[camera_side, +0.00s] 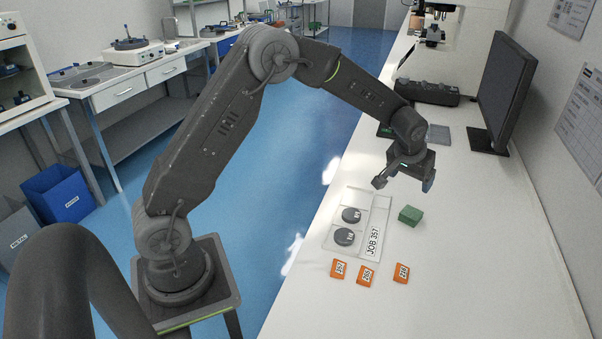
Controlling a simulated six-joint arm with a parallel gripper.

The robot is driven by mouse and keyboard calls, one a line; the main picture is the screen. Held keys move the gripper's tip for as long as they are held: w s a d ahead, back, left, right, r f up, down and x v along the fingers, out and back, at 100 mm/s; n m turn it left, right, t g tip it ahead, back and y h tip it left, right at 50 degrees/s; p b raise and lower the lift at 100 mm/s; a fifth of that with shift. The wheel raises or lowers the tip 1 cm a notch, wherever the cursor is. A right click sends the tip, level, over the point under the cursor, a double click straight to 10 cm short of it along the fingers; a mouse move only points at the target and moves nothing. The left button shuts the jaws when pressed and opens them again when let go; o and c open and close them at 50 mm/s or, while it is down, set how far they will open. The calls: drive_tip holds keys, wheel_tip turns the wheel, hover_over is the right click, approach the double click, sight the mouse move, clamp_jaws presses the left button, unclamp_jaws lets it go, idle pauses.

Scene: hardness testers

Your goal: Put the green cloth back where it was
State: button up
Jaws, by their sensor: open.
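The green cloth (410,215) is a small folded block lying on the white bench, just right of the clear tray (376,205). My gripper (403,184) is open, with nothing seen between its fingers. It hangs above the bench, up and slightly left of the cloth in the picture, apart from it. The cloth's far side is close to the gripper, but nothing hides its top.
The tray labelled JOB 357 holds two dark round pieces (351,215). Orange numbered tags (366,276) lie in front of it. A monitor (502,92), a dark control box (427,91) and a grey pad (438,134) stand farther back. The bench right of the cloth is clear.

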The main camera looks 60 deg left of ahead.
drive_tip(key=s+d+r+m, duration=0.2)
drive_tip(key=s+d+r, duration=0.1)
drive_tip(key=s+r, duration=1.3)
drive_tip(key=s+d+f+m+t+h, duration=0.1)
drive_tip(key=s+d+m, duration=0.1)
drive_tip(key=s, duration=1.6)
drive_tip(key=shift+s+d+f+h, duration=0.2)
drive_tip(key=shift+s+f+h, duration=0.05)
drive_tip(key=shift+s+h, duration=0.1)
